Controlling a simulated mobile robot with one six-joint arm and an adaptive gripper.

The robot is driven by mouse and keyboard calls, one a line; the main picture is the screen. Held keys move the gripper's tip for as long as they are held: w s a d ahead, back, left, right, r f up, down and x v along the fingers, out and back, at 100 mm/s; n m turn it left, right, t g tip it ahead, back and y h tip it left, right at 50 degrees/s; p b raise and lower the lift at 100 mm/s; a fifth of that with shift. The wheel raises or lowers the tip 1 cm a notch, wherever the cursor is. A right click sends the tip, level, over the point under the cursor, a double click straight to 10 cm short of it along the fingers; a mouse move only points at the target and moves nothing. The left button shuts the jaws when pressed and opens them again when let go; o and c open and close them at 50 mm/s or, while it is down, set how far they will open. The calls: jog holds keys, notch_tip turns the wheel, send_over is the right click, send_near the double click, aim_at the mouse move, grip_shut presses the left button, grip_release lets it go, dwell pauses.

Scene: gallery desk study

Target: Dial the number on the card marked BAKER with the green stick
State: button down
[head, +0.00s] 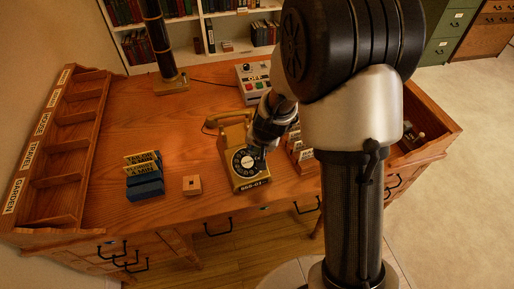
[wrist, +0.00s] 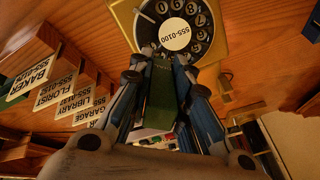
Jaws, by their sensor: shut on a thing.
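The yellow telephone (head: 236,140) with a black rotary dial (head: 243,162) stands on the desk; its dial (wrist: 198,45) is at the top of the wrist view, with 555-0100 on its white centre. My gripper (wrist: 165,75) is shut on the green stick (wrist: 161,105), which points toward the dial's near edge. I cannot tell whether its tip touches the dial. In the head view my gripper (head: 260,152) is over the dial's right side and the stick is not clear. The BAKER card (wrist: 30,78) stands at the left of the wrist view; its last digits are too small to read surely.
FLORIST (wrist: 54,89), LIBRARY (wrist: 75,101) and GARAGE (wrist: 88,112) cards stand beside it. A wooden block (head: 191,185) and a blue holder (head: 145,187) lie left of the telephone. A switch box (head: 252,82) stands behind.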

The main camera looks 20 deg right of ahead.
jog(key=shift+w+f, duration=0.1)
jog(key=shift+f, duration=0.05)
dwell(0.8)
jog(key=shift+w+f+b, duration=0.2)
jog(key=shift+f+b, duration=0.25)
jog(key=shift+b, duration=0.05)
